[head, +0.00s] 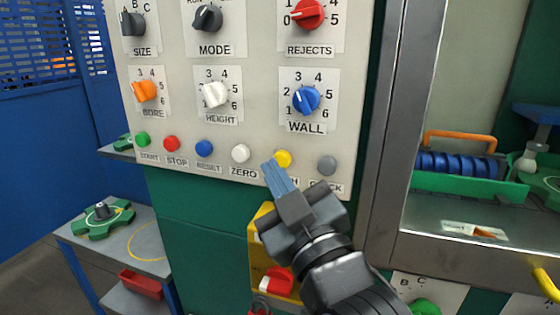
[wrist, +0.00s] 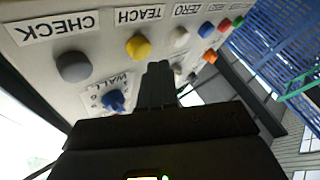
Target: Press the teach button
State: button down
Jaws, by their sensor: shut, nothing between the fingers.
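The yellow teach button (head: 282,158) is in the lower row of the pale panel, between the white zero button and the grey check button. My gripper (head: 272,167) is shut and empty, its fingertips just left of and below the yellow button, covering most of the TEACH label. In the wrist view the yellow button (wrist: 138,46) shows under its inverted TEACH label, and the shut fingertips (wrist: 158,68) appear beside it, toward the white button's side. A gap shows in the picture; the depth between fingertips and panel is hard to tell.
The white zero button (head: 240,153) and grey check button (head: 326,165) flank the teach button. The blue wall knob (head: 306,99) sticks out above it. A yellow lockout box (head: 263,255) with a red switch sits below. A metal-framed window (head: 397,150) stands right.

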jog(key=shift+w, duration=0.15)
jog(key=shift+w+d, duration=0.15)
jog(key=shift+w, duration=0.1)
jog(key=shift+w+d+b, duration=0.2)
jog(key=shift+w+b, duration=0.1)
jog(key=shift+w, duration=0.15)
dwell(0.9)
jog(key=shift+s, duration=0.15)
jog(key=shift+s+a+p, duration=0.3)
jog(key=shift+s+p, duration=0.05)
jog(key=shift+s, duration=0.35)
jog(key=shift+s+a+p, duration=0.15)
jog(key=shift+s+a, duration=0.15)
jog(key=shift+s, duration=0.5)
jog(key=shift+s+a+p, duration=0.15)
jog(key=shift+s+a, duration=0.15)
jog(key=shift+s, duration=0.45)
jog(key=shift+s+a+p, duration=0.15)
jog(key=shift+s+a, duration=0.15)
jog(key=shift+s, duration=0.5)
